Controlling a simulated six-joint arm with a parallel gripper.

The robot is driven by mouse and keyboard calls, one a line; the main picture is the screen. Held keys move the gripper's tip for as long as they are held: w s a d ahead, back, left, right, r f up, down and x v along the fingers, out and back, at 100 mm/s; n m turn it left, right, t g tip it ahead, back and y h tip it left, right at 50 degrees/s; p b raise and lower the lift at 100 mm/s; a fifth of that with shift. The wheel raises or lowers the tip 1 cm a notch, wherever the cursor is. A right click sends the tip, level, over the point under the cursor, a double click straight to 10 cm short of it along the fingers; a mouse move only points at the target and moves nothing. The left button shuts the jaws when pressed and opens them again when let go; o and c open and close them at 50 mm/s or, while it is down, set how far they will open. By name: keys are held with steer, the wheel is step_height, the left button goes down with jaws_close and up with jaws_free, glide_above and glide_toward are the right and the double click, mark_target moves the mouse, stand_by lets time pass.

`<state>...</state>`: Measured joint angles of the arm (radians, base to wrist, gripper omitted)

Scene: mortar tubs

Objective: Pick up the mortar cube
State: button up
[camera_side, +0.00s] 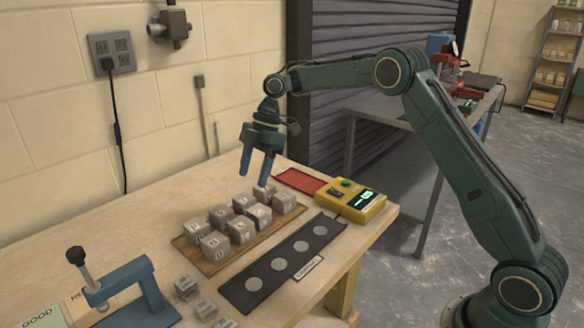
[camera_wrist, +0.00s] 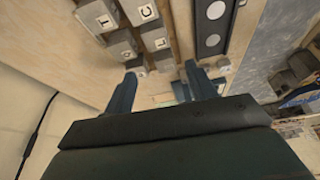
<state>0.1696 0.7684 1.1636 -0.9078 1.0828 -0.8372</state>
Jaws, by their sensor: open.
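Several grey mortar cubes with letters on them stand in two rows on a wooden board (camera_side: 209,263) on the bench. I cannot tell which cube the task means.
A dark strip (camera_side: 318,232) with round pale spots lies right of the board. A yellow device (camera_side: 350,201) and a red mat (camera_side: 301,180) are behind it. The wall is close on the left.

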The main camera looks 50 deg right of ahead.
mark_target(242, 222)
steer(key=shift+w+d+f+n, duration=0.1)
steer(key=shift+w+f+n, duration=0.15)
steer(key=shift+f, duration=0.35)
steer(key=shift+w+d+f+n, duration=0.1)
steer(key=shift+w+f+n, duration=0.15)
steer(key=shift+f, duration=0.3)
steer(key=shift+x, duration=4.3)
steer(key=shift+s+a, duration=0.1)
steer(key=shift+x, duration=2.55)
